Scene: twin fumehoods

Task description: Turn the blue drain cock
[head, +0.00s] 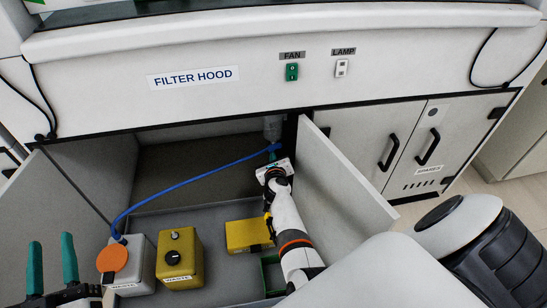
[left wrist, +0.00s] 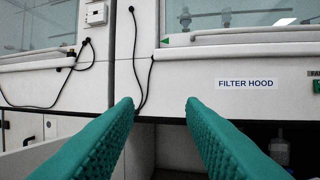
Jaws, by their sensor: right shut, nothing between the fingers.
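The blue drain cock (head: 275,147) sits below a grey drain fitting (head: 272,128) at the top back of the open cabinet. My right gripper (head: 272,157) is inside the cabinet, just below the cock, with its fingers shut. The fingers are small and partly hidden by the gripper body, so I cannot tell whether they touch the cock. My left gripper (head: 52,263) is at the lower left of the head view, with its teal fingers apart and empty. Its open fingers also fill the lower left wrist view (left wrist: 160,105).
A blue hose (head: 190,179) runs from near the cock to a grey container (head: 128,260) with an orange cap. The open right door (head: 345,180) is beside my right arm; another door (head: 60,220) stands at left.

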